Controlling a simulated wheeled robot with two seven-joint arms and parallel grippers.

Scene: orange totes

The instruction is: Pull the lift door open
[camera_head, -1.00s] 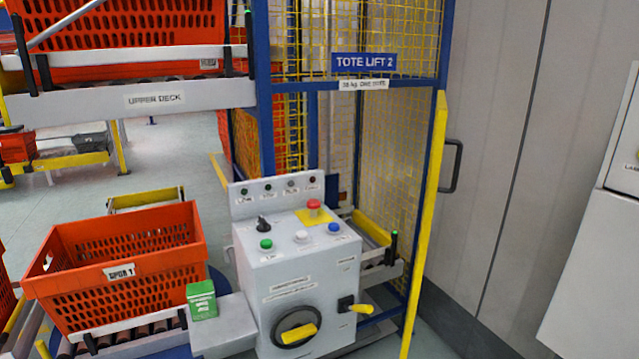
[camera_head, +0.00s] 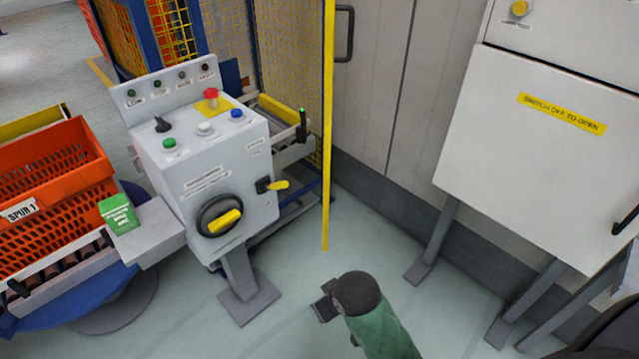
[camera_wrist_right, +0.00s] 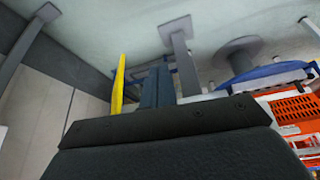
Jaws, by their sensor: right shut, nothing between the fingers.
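The tote lift's mesh side (camera_head: 285,60) stands at the upper middle of the head view, its front edge a tall yellow bar (camera_head: 328,130). A dark D-shaped handle (camera_head: 344,32) shows just right of the bar near the top; I cannot tell which surface it is fixed to. My right gripper (camera_head: 324,304) is low at the bottom middle, below and apart from the bar and handle. In the right wrist view, the gripper (camera_wrist_right: 157,86) is shut and empty, with the yellow bar (camera_wrist_right: 119,84) beside it. My left gripper is not in view.
A grey control box (camera_head: 200,160) on a post stands left of the lift. An orange tote (camera_head: 45,180) and a green box (camera_head: 118,213) are further left. A white cabinet (camera_head: 530,150) on legs stands at the right. Floor between box and cabinet is open.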

